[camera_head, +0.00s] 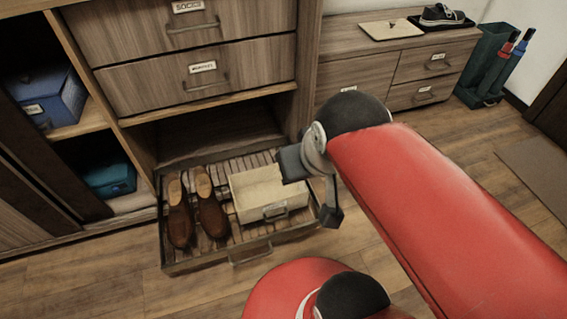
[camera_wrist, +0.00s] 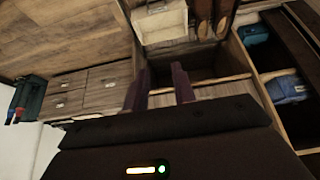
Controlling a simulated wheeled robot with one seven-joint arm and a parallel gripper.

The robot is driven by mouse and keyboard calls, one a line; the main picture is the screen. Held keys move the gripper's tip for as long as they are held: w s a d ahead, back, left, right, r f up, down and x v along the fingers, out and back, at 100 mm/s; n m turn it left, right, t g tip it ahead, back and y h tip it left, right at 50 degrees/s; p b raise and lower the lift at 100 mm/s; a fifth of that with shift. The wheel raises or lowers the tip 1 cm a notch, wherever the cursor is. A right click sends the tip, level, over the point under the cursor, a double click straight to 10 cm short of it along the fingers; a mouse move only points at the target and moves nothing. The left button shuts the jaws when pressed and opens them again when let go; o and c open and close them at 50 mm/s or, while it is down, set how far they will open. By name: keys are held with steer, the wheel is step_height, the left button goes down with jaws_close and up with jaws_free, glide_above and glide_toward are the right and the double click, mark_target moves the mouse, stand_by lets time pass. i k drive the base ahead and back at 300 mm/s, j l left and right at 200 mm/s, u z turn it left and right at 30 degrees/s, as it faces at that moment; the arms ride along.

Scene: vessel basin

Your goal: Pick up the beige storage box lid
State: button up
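The beige storage box lid (camera_head: 391,29) lies flat on top of the low wooden cabinet at the back right, with a small dark knob on it. I cannot make it out in the wrist view. The open beige box (camera_head: 270,192) sits in the pulled-out bottom drawer; it also shows at the top of the wrist view (camera_wrist: 162,24). My gripper (camera_head: 311,190) is over the right side of that drawer, well below and left of the lid. In the wrist view its two fingers (camera_wrist: 159,86) stand apart with nothing between them.
Brown shoes (camera_head: 210,208) lie in the drawer (camera_head: 250,247) beside the box. A dark tray with a sneaker (camera_head: 441,14) is right of the lid. A green umbrella stand (camera_head: 486,62) stands beside the low cabinet (camera_head: 360,72). Floor (camera_head: 440,130) in front of it is clear.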

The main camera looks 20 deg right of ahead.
mark_target(389, 30)
steer(key=i+l+z, duration=0.1)
steer(key=i+l, duration=0.2)
steer(key=l, duration=0.3)
steer(key=i+l+z, duration=0.1)
steer(key=i+l, duration=0.2)
steer(key=l, duration=0.3)
steer(key=i+l, duration=0.3)
steer(key=l, duration=0.25)
steer(key=i+l+z, duration=0.15)
steer(key=i+l, duration=0.15)
steer(key=l, duration=0.25)
steer(key=i+l+z, duration=0.1)
steer(key=i+l, duration=0.25)
steer(key=l, duration=0.2)
steer(key=i+l+z, duration=0.1)
steer(key=i+l, duration=0.3)
steer(key=l, duration=0.1)
